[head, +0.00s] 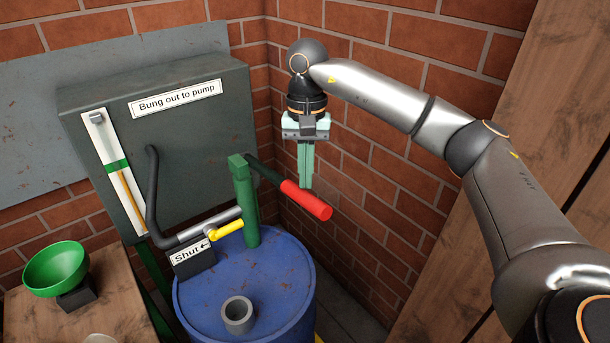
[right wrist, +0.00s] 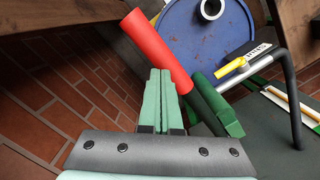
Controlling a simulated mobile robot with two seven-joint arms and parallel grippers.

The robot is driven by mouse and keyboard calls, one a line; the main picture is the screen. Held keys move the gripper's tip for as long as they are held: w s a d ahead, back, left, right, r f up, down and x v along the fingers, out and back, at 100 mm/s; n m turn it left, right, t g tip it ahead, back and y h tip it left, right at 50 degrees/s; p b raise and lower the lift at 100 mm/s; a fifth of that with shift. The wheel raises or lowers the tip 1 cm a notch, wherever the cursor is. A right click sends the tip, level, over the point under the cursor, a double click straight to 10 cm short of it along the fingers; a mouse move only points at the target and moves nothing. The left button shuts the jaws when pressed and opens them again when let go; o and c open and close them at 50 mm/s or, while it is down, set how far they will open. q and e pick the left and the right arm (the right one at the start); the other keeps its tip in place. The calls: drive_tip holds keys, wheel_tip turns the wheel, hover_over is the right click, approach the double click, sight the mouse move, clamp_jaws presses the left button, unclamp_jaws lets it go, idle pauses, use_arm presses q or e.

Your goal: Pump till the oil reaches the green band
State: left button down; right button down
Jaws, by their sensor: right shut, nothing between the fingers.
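The green pump (head: 246,200) stands on the blue drum (head: 190,295), its lever slanting down to the right and ending in a red grip (head: 306,200). The red grip also shows in the right wrist view (right wrist: 157,48). My right gripper (head: 305,186) points down beside the red grip, shut and empty; whether it touches is unclear. On the dark tank (head: 190,130), a white gauge (head: 97,140) carries a green band (head: 117,165). The amber oil column (head: 131,202) ends at or just under the band. My left gripper is out of view.
A yellow valve lever (head: 227,230) sits on the pipe near a "Shut" plate (head: 192,256) with a left arrow. A grey ring-shaped fitting (head: 238,316) is on the drum top. A green bowl (head: 56,268) stands on a wooden bench (head: 120,300). Brick walls close in behind.

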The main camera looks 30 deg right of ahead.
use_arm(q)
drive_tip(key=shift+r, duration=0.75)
use_arm(e)
drive_tip(key=shift+w+d+r, duration=0.2)
drive_tip(key=shift+w+d, duration=0.35)
drive_tip(key=shift+w, duration=0.1)
